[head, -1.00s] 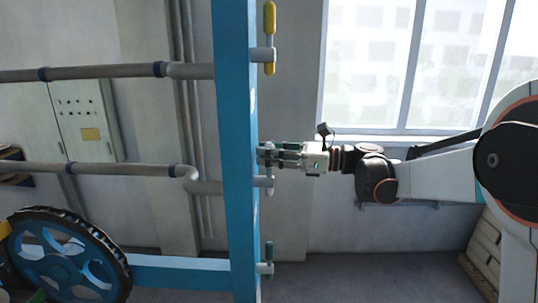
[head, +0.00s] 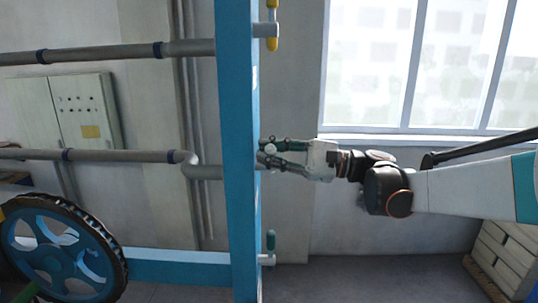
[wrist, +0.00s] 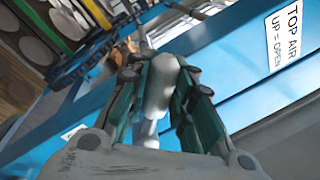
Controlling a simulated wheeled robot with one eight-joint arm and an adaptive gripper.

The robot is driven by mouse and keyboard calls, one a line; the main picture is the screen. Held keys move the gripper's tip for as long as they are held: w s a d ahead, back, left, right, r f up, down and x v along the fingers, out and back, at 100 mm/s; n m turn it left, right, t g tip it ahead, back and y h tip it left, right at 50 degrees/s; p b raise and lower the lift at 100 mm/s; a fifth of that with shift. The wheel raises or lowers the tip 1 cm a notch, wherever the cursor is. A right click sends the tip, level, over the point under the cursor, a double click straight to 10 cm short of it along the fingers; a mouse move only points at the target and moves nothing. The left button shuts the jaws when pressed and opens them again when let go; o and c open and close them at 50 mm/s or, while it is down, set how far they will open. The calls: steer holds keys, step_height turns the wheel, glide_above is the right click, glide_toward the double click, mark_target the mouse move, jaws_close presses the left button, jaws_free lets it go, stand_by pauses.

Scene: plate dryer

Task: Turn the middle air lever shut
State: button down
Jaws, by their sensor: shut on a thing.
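The middle air lever is mostly hidden by my gripper in the head view, at the right side of the blue post (head: 238,190). In the wrist view a pale grey rounded part, seemingly this lever (wrist: 160,85), lies between the two dark green fingers. My gripper (head: 268,151) is shut on it, reaching in from the right and tilted slightly. The lever's exact angle cannot be told. The wrist view also shows a white label (wrist: 292,32) reading "TOP AIR UP = OPEN" on the blue post.
A lever with a yellow handle (head: 272,38) is above on the same post, and one with a green handle (head: 271,241) is below; both stand upright. Grey pipes (head: 110,155) run left from the post. A blue wheel (head: 62,250) is lower left.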

step_height(320, 180, down, 6)
steer(key=s+n+g+b, duration=0.2)
steer(key=n+b, duration=0.3)
steer(key=n, duration=0.5)
steer(key=shift+s+y, duration=0.15)
steer(key=shift+y, duration=0.15)
steer(key=c, duration=1.4)
jaws_free()
steer(key=shift+d, duration=0.1)
steer(key=shift+r, duration=0.1)
steer(key=d+f, duration=0.2)
steer(key=d, duration=1)
steer(key=shift+s, duration=0.2)
steer(key=shift+a, duration=0.1)
